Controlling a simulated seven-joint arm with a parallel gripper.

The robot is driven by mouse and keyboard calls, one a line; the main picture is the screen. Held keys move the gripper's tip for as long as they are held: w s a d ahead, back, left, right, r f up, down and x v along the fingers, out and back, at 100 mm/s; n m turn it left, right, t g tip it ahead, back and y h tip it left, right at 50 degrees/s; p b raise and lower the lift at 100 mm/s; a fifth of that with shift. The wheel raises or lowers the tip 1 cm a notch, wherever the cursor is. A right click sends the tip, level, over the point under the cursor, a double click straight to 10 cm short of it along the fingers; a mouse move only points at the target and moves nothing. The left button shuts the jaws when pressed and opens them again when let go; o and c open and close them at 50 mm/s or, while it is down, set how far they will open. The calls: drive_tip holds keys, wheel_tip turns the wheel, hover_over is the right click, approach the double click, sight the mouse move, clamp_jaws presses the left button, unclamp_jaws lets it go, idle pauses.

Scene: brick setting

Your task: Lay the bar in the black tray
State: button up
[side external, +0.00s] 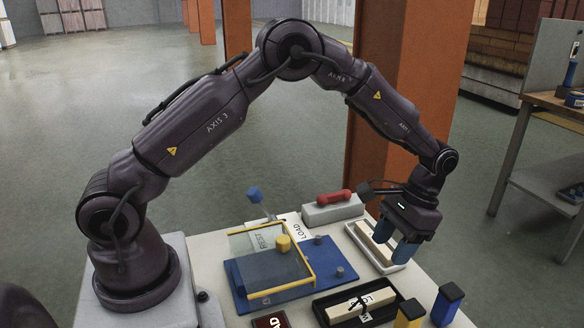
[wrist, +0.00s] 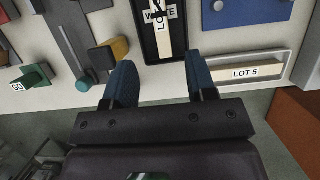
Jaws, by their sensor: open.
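The black tray (side external: 325,313) stands near the table's front edge. A pale bar (side external: 358,303) with a white letter label lies inside it, roughly along its length. The wrist view also shows the black tray (wrist: 147,42) at the top middle, with the bar (wrist: 164,36) in it and a partly covered white label reading like "WASTE". My gripper (side external: 395,243) is open and empty, with its blue fingers over or beside the pale tray behind the black one. In the wrist view, its fingertips (wrist: 162,66) are spread wide, with nothing between them.
A blue base (side external: 240,282) has a clear yellow-framed lid. A red handle (side external: 333,197) sits on a grey box. Two yellow-and-blue posts (side external: 447,303) stand right of the black tray.

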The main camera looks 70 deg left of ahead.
drive_tip(key=s+a+r+t, duration=0.2)
drive_tip(key=s+r+t, duration=0.15)
drive_tip(key=r, duration=0.75)
drive_tip(key=s+a+r+t, duration=0.1)
drive_tip(key=s+r+t, duration=0.2)
drive_tip(key=s, duration=0.6)
drive_tip(key=s+a+r+t, duration=0.2)
drive_tip(key=s+r+t, duration=0.1)
drive_tip(key=s+r, duration=0.4)
drive_tip(key=s, duration=0.3)
drive_tip(key=shift+a, duration=0.25)
